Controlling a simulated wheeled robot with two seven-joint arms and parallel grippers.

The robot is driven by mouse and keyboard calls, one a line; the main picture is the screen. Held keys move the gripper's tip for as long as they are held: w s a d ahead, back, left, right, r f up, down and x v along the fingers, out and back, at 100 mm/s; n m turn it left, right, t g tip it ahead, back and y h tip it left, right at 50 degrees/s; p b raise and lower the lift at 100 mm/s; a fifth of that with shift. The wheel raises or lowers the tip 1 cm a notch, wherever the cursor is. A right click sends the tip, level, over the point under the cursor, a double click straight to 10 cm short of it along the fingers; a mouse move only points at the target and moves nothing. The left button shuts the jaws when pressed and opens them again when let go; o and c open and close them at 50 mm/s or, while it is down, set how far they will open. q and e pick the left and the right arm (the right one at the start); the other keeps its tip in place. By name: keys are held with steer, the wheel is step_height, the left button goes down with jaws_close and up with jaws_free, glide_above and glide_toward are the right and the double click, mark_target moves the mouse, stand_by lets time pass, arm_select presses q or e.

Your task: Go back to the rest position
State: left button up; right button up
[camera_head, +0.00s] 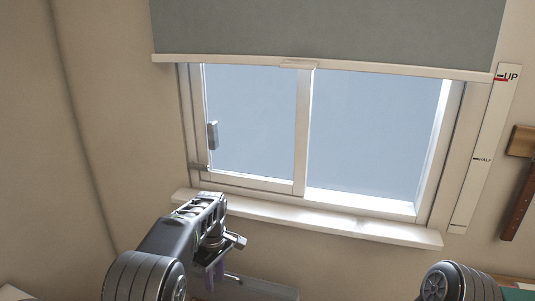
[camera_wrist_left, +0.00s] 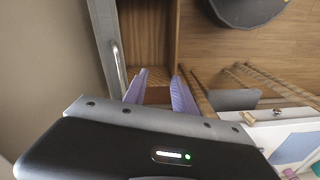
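My left gripper (camera_head: 216,274) hangs below the end of my left arm, in front of the wall under the window sill. Its purple fingers point downward in the head view. The left wrist view shows the same gripper (camera_wrist_left: 159,92) with its two fingers apart and nothing between them. Only a rounded dark link of my right arm shows at the bottom right of the head view; the right gripper is out of view.
A sliding window (camera_head: 250,125) with a white sill (camera_head: 310,219) fills the middle. A grey blind (camera_head: 330,28) covers its top. A marked strip (camera_head: 484,150) is on the right wall. The wrist view shows a wooden floor (camera_wrist_left: 215,55) and a metal handle (camera_wrist_left: 119,64).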

arm_select(q)
step_height(320, 180, down, 12)
steer(key=s+d+m+t+h, duration=0.1)
steer(key=s+d+m+t, duration=0.15)
steer(key=m, duration=0.35)
steer(key=s+d+f+m+h, duration=0.1)
steer(key=s+d+f+m, duration=0.15)
steer(key=s+f, duration=0.65)
steer(key=s+d+f+h, duration=0.1)
steer(key=s, duration=1.1)
steer(key=s+d+f+m+g+h, duration=0.1)
steer(key=s, duration=1.1)
steer(key=shift+s+d+f+h, duration=0.2)
steer(key=shift+s+f+h, duration=0.05)
steer(key=shift+f+h, duration=0.15)
